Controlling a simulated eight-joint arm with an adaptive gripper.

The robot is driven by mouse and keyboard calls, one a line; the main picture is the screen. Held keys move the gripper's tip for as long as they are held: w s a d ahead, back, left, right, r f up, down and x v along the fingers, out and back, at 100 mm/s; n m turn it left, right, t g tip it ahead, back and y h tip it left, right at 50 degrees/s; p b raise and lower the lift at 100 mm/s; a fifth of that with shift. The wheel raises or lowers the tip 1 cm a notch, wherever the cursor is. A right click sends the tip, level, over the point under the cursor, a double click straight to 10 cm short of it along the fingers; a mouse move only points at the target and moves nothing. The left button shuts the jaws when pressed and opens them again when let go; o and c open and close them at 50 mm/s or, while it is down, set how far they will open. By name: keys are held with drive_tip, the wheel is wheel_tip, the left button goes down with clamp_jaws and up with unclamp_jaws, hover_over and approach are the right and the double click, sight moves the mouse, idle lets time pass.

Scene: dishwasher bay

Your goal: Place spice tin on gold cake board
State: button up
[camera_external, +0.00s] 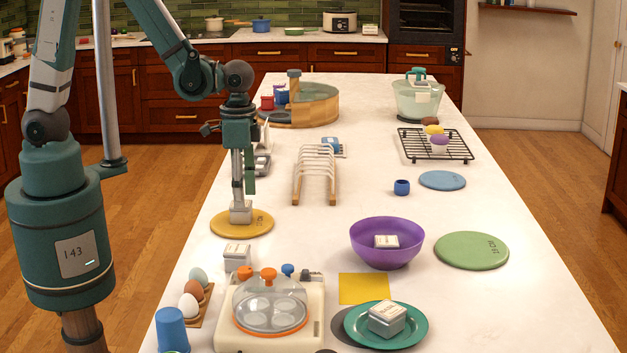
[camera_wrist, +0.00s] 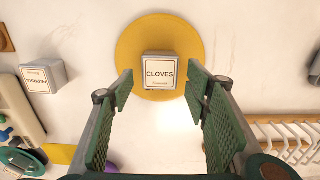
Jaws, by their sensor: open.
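The gold cake board (camera_external: 228,230) is a round yellow disc lying flat on the counter, and it also shows in the wrist view (camera_wrist: 135,38). A pale square spice tin (camera_external: 241,213) labelled CLOVES stands upright on the board; in the wrist view the tin (camera_wrist: 160,73) is towards the board's near edge. My gripper (camera_external: 243,190) is open, pointing down just above the tin. In the wrist view its fingertips (camera_wrist: 158,84) lie either side of the tin with visible gaps. A second tin (camera_external: 237,256), labelled PAPRIKA, stands on the counter nearby.
More tins sit in the purple bowl (camera_external: 372,247) and on the green plate (camera_external: 409,336). The white rack (camera_external: 314,178) stands right of the board, and the egg cooker (camera_external: 270,310) in front. Bare counter lies between the board and bowl.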

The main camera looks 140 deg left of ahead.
wheel_tip(320, 180, up, 8)
drive_tip(key=shift+f, duration=0.2)
idle(0.4)
idle(0.6)
drive_tip(key=w+d+r+m+t, duration=0.1)
drive_tip(key=w+d+r, duration=0.15)
drive_tip(key=d, duration=0.35)
drive_tip(key=w+d+r+m+t+y, duration=0.1)
drive_tip(key=w+d+r+m, duration=0.1)
drive_tip(key=d+r, duration=0.3)
drive_tip(key=w+d+r+m+t, duration=0.1)
drive_tip(key=w+d+r, duration=0.15)
drive_tip(key=d, duration=0.45)
drive_tip(key=s+d+r+m+t, duration=0.1)
drive_tip(key=d+r+m+t, duration=0.1)
drive_tip(key=d, duration=0.8)
drive_tip(key=s+d+r+m+t+h, duration=0.1)
drive_tip(key=d+r, duration=0.4)
drive_tip(key=d, duration=0.5)
drive_tip(key=shift+s+d+m+t, duration=0.25)
drive_tip(key=shift+s+m+t, duration=0.3)
drive_tip(key=shift+m, duration=0.45)
